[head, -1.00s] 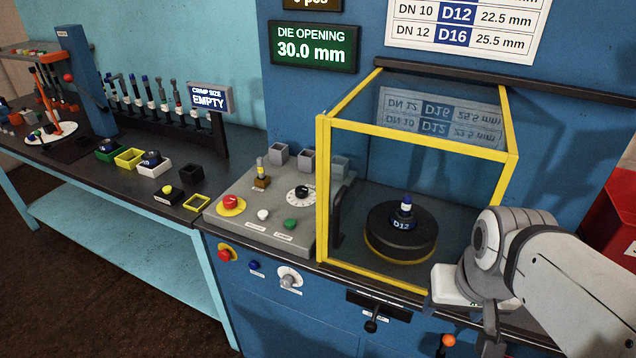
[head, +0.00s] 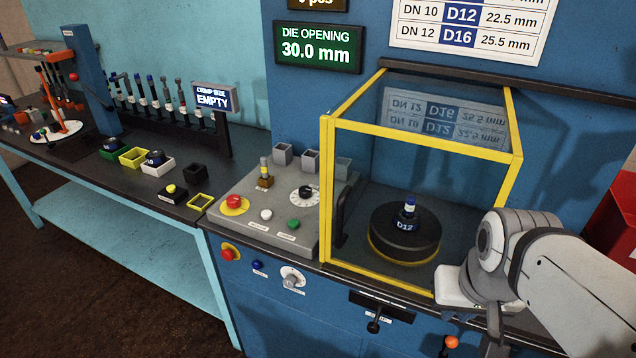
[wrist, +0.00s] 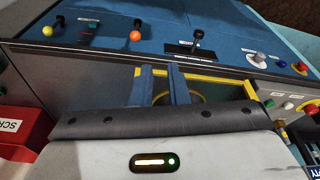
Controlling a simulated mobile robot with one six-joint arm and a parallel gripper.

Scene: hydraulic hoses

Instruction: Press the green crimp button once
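The green crimp button (head: 293,224) sits low on the sloped grey control panel (head: 240,196), to the right of a white button (head: 266,214) and a red button (head: 234,202). My gripper (wrist: 160,72) shows two fingers apart with a narrow gap and nothing between them. In the head view, my arm's end is at the right, in front of the yellow-framed guard, well away from the green button. My fingertips are hard to make out there. The panel also shows at the right edge of the wrist view, with the red button (wrist: 311,108).
The clear guard with a yellow frame (head: 425,140) stands between my arm and the panel, enclosing a black die head (head: 404,230). Below are a lever (head: 373,325), a grey knob (head: 292,277) and a blue button (head: 257,265). A red bin (head: 612,215) stands at the right.

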